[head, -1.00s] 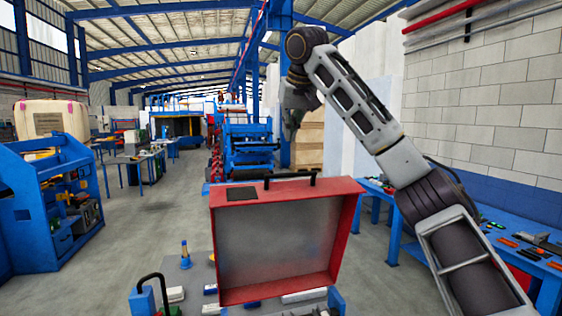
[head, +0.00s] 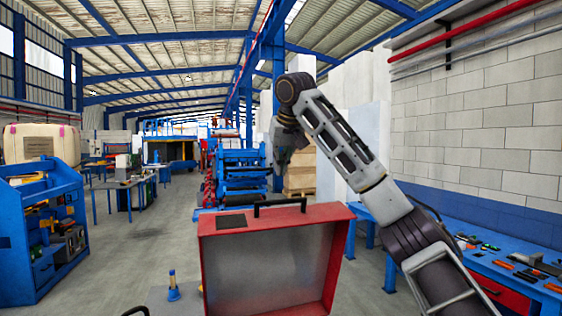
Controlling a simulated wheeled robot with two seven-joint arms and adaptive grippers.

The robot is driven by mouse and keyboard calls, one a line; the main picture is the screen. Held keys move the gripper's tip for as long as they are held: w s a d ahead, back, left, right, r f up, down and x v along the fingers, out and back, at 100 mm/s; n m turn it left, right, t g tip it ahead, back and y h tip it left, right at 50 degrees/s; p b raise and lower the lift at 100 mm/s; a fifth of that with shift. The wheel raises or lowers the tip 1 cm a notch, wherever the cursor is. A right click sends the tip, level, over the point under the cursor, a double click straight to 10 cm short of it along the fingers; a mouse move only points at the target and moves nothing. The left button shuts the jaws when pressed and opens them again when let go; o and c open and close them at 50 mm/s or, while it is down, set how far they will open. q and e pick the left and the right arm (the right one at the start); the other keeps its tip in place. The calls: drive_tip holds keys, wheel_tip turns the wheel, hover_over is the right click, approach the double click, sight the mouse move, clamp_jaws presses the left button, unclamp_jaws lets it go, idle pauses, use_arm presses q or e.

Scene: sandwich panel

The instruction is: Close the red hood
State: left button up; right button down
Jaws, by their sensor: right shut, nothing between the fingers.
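The red hood (head: 209,262) stands open and upright in the lower middle of the head view. It has a red rim, a grey inner face (head: 268,262) and a black handle (head: 280,205) along its top edge. Its lower edge is cut off by the picture. My right arm comes in from the right and bends over at the top. My right gripper (head: 281,166) hangs down from it, shut and empty, above the hood's top edge in the picture. It appears apart from the hood; the depth gap is hard to judge. My left gripper is not in view.
A blue workbench (head: 480,262) with tools runs along the right wall. A blue machine frame (head: 50,240) stands at the left. A small blue bottle-like item (head: 173,287) stands on a grey surface left of the hood. Open floor lies left of the hood.

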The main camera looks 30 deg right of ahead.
sight(280, 212)
drive_tip(key=shift+p+x, duration=0.45)
drive_tip(key=shift+x, duration=3.1)
drive_tip(key=shift+s+a+f, duration=0.1)
drive_tip(key=shift+s+a, duration=0.05)
drive_tip(key=shift+s, duration=0.5)
drive_tip(key=shift+s+a+f, duration=0.1)
drive_tip(key=shift+s+a, duration=0.05)
drive_tip(key=shift+s, duration=0.55)
drive_tip(key=shift+s+a+f, duration=0.1)
drive_tip(key=shift+s+f, duration=0.1)
drive_tip(key=shift+s, duration=0.35)
drive_tip(key=shift+f, duration=0.1)
